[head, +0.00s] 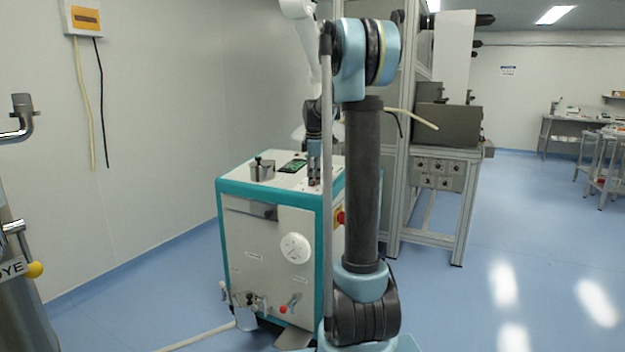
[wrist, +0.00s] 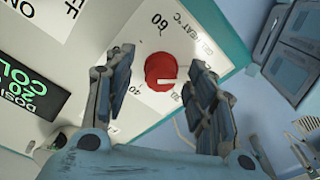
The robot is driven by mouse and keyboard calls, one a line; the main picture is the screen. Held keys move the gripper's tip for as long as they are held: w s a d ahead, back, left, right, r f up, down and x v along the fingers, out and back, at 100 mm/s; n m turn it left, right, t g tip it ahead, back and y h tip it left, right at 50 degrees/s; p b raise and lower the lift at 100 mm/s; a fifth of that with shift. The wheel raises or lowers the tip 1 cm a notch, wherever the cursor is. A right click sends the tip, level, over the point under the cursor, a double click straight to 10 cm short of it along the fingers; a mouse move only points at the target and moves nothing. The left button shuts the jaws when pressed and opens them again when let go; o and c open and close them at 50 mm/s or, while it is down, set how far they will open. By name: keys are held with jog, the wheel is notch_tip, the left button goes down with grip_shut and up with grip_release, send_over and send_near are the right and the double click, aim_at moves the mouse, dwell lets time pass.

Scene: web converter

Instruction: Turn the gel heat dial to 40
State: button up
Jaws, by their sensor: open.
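The gel heat dial (wrist: 160,70) is a round red knob with a white pointer line, on a white panel marked "GEL HEAT °C". In the wrist view its pointer line faces right. A "60" (wrist: 160,19) is printed above it, and a partly hidden number is at its lower right. My gripper (wrist: 162,62) is open, with one finger on each side of the dial in this view; contact with it cannot be made out. In the head view my gripper (head: 314,172) reaches down over the top of the teal and white machine (head: 265,240), and the dial is not clear.
A green-lit display (wrist: 28,88) and an "OFF" marking lie left of the dial. In the head view a metal block (head: 262,170) stands on the machine's top. A metal frame (head: 396,190) stands close behind my arm. Open blue floor lies to the right.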

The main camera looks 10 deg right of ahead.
jog(key=shift+w+f, duration=0.1)
jog(key=shift+f, duration=0.25)
jog(key=shift+c, duration=0.3)
jog(key=c, duration=1)
